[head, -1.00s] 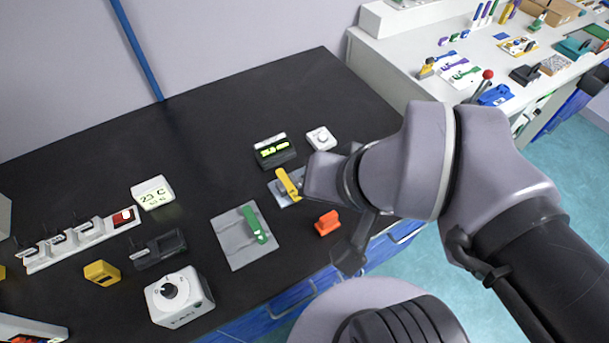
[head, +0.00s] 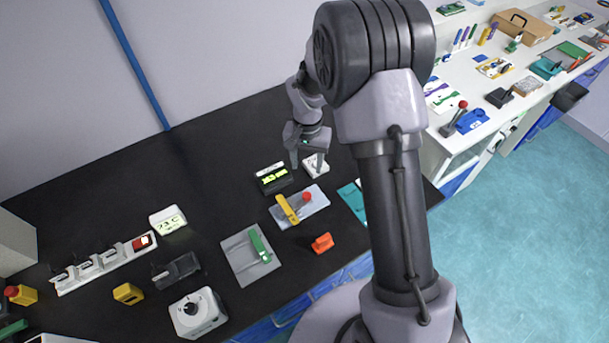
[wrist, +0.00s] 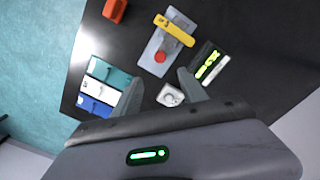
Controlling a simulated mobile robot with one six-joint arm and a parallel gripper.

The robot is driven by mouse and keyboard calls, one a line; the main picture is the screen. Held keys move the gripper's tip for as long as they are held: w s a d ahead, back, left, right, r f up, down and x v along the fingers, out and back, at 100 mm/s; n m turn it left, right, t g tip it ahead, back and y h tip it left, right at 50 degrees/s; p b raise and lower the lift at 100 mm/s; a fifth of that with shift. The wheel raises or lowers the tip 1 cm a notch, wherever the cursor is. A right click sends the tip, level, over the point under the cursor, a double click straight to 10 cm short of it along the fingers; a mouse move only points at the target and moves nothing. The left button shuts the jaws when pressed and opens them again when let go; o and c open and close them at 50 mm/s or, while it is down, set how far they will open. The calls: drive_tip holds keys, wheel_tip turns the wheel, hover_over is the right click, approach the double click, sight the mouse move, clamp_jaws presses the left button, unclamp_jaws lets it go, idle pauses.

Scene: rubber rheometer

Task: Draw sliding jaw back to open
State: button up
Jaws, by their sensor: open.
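No part is clearly marked as the sliding jaw. A likely fixture is the grey plate (head: 318,203) with a yellow bar (head: 287,208) and a red knob (head: 307,197), on the black bench. In the wrist view, the plate (wrist: 153,66), yellow bar (wrist: 174,30) and red knob (wrist: 160,55) lie ahead of the fingers. My gripper (head: 307,160) is open above the bench, beyond the plate, near a white dial box (head: 316,166). In the wrist view, my gripper (wrist: 159,77) has nothing between its spread fingers.
A black display box (head: 272,178) stands left of the dial box. An orange block (head: 322,243) and a green lever on a grey plate (head: 240,261) sit nearer the front. A teal plate (head: 352,202) lies right. Bare black bench (head: 215,150) extends behind.

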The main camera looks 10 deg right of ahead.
sight(307, 196)
wheel_tip(307, 196, down, 16)
drive_tip(key=b, duration=0.2)
drive_tip(key=shift+b, duration=0.35)
clamp_jaws()
idle(0.9)
